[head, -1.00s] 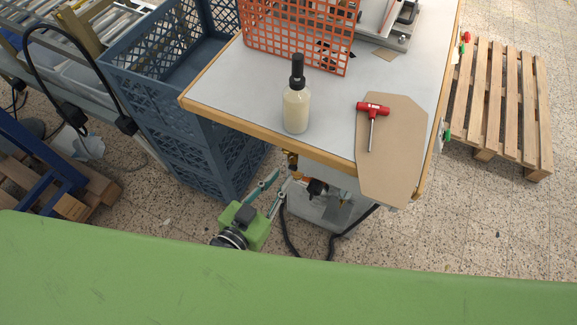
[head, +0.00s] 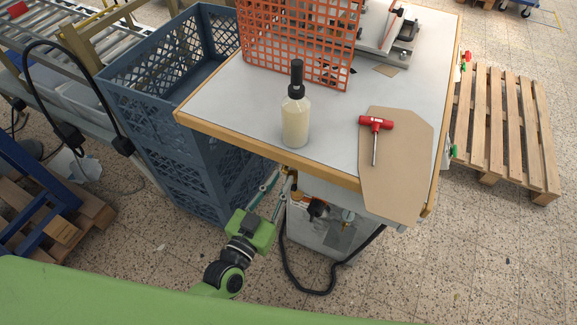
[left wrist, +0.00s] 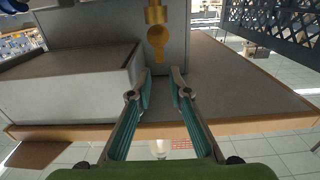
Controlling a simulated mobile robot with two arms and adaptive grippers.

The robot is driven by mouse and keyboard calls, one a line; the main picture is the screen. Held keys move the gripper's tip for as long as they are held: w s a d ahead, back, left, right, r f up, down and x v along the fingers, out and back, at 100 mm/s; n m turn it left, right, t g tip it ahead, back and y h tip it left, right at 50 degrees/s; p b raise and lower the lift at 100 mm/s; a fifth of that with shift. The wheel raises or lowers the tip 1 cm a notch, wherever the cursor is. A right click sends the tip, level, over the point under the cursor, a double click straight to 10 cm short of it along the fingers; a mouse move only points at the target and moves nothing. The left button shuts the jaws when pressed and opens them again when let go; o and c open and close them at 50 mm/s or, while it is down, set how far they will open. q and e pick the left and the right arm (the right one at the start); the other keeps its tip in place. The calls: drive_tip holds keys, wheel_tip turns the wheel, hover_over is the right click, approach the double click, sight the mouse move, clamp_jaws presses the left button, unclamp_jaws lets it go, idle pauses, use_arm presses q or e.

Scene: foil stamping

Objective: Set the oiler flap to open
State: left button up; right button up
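The brass oiler flap (left wrist: 158,37) shows in the left wrist view, a rounded tab hanging below a brass fitting (left wrist: 155,12) on a grey surface. My left gripper (left wrist: 160,76) is open, its two green-sided fingers apart with nothing between them. The flap appears just beyond the fingertips, in line with the gap. In the head view my left gripper (head: 279,179) reaches up under the front edge of the table. The oiler is too small and covered there to make out clearly. My right gripper is not in view.
The table (head: 225,98) carries a cream bottle (head: 295,121), a red-handled tool (head: 376,124) on a brown board (head: 397,180), and an orange basket (head: 285,45). Blue crates (head: 150,100) stand close left. A black cable (head: 300,285) loops below. A pallet (head: 505,130) lies right.

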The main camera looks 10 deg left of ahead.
use_arm(q)
drive_tip(key=x, duration=0.5)
drive_tip(key=shift+d, duration=0.1)
drive_tip(key=shift+p, duration=0.3)
clamp_jaws()
